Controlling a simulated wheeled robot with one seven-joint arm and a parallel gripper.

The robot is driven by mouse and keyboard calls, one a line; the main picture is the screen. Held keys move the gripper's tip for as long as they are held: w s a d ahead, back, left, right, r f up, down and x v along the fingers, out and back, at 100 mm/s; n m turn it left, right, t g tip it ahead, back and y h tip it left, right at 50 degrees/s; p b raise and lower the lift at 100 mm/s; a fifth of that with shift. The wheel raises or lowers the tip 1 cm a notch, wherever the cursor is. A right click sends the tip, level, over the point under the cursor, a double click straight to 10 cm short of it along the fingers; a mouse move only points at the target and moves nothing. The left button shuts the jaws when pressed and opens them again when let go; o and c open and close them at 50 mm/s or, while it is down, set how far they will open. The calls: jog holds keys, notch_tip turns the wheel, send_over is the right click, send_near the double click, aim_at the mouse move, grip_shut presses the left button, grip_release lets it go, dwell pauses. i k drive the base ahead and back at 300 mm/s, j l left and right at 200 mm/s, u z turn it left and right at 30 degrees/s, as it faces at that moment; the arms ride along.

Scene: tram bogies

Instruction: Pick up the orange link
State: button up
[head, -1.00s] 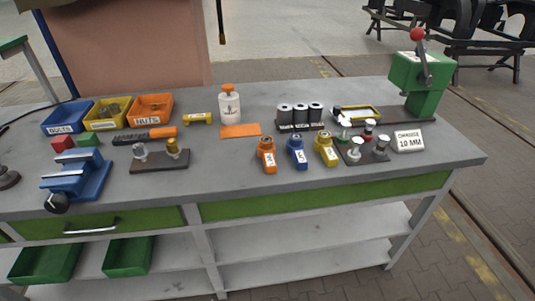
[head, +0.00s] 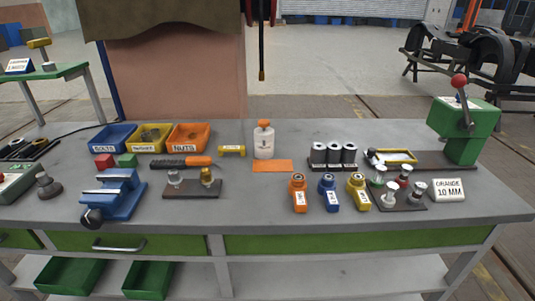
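The orange link (head: 298,193) stands near the front of the grey workbench (head: 260,218), with a pale label on its front. It is the leftmost of three similar pieces; a blue link (head: 328,192) and a yellow link (head: 358,192) are to its right, with small gaps between them. A white sign (head: 449,190) at the right reads "ORANGE 10 MM". My gripper does not show in the head view.
A flat orange piece (head: 272,166) lies behind the link, near a white bottle (head: 263,140). A plate with several knobs (head: 402,198) is at the right, before a green press (head: 470,130). A blue vise (head: 118,194) is at the left. Bench space left of the link is clear.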

aim_at(299, 194)
jog(key=i+j+z, duration=0.55)
jog(key=i+j, duration=0.15)
jog(key=i, duration=0.05)
